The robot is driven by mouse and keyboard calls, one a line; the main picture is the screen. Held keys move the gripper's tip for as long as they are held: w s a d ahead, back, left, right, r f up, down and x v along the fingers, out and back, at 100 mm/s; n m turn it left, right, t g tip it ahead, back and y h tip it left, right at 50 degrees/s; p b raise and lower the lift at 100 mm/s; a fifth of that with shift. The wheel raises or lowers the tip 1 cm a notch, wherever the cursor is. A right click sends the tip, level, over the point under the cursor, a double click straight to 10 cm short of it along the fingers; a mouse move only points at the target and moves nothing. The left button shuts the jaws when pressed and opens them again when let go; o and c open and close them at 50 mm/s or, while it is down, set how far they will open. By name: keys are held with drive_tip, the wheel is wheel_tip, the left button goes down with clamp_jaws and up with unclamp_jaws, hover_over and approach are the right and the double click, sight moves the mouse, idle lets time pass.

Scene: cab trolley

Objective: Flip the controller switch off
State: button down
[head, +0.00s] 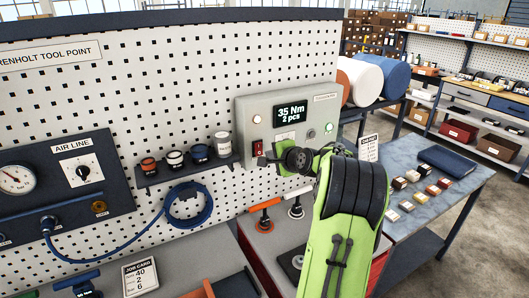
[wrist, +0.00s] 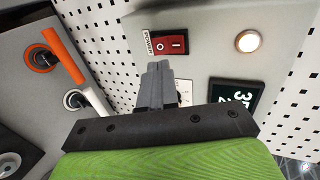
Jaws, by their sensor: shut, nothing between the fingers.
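The grey controller box (head: 300,104) hangs on the perforated panel. Its display (head: 291,114) is lit and reads 35 Nm, 2 pcs. The red rocker switch (head: 257,148) is at its lower left; in the wrist view the switch (wrist: 168,43) shows O and I marks beside a small label. I cannot tell which side is pressed in. My gripper (head: 263,161) is shut and empty, just below the switch. In the wrist view its fingertips (wrist: 157,66) point at the switch, with a small gap in the picture; contact is not clear.
A round pale lamp (wrist: 248,41) and a lit green button (head: 329,128) are on the box. A shelf (head: 186,172) with small pots is to the left. Orange-handled (head: 264,206) and white-handled (head: 295,197) tools stand below. A side table (head: 428,200) with small blocks is at right.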

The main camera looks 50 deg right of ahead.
sight(260, 153)
drive_tip(key=p+x, duration=0.1)
drive_tip(key=x, duration=0.4)
drive_tip(key=shift+w+d, duration=0.1)
drive_tip(key=shift+w, duration=0.1)
drive_tip(key=shift+f, duration=0.1)
drive_tip(key=f+b, duration=0.1)
drive_tip(key=b, duration=0.2)
drive_tip(key=shift+w+t, duration=0.1)
drive_tip(key=shift+t, duration=0.3)
drive_tip(key=t+b, duration=0.1)
drive_tip(key=b, duration=0.3)
drive_tip(key=shift+r+t+h, duration=0.1)
drive_tip(key=shift+t+h, duration=0.2)
drive_tip(key=shift+h, duration=0.1)
drive_tip(key=shift+w, duration=0.1)
